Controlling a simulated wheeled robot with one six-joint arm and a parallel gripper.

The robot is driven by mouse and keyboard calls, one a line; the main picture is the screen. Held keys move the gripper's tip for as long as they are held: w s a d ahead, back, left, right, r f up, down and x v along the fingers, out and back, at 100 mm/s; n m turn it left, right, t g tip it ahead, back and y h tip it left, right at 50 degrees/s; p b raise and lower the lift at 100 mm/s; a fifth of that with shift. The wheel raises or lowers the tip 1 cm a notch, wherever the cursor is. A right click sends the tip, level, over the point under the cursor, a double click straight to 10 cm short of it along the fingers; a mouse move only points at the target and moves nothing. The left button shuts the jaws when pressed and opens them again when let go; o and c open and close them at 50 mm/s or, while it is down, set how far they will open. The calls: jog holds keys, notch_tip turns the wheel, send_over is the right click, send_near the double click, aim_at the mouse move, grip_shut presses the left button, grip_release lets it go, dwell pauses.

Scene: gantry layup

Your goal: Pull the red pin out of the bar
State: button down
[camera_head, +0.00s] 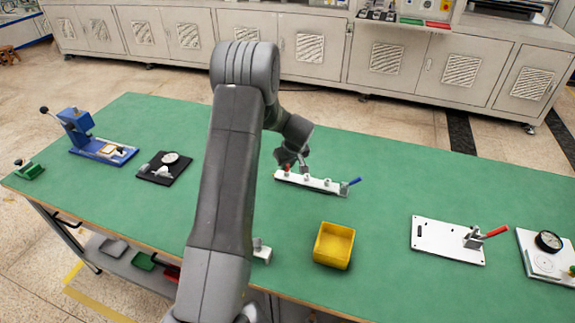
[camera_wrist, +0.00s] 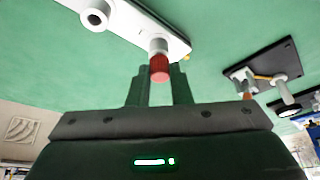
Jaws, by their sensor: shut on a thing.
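The white bar (camera_head: 318,184) lies on the green table, and its end fills the top of the wrist view (camera_wrist: 125,20). The red pin (camera_wrist: 159,68) stands at the bar's left end, at a light grey boss; a bit of its red also shows in the head view (camera_head: 287,168). My gripper (camera_head: 291,158) is over that end. In the wrist view its two dark fingers (camera_wrist: 161,75) are shut on the red pin. The pin seems still in the boss, but its inner part is hidden. A blue pin or handle (camera_head: 351,182) is at the bar's right end.
A yellow bin (camera_head: 334,245) stands in front of the bar. A white plate with a red-handled clamp (camera_head: 447,240) is to the right, with a dial gauge plate (camera_head: 545,262) beyond. A black plate (camera_head: 164,168) and a blue press (camera_head: 97,145) are at left.

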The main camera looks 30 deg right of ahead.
aim_at(288, 166)
jog(key=shift+r, duration=1.65)
jog(key=shift+r, duration=1.6)
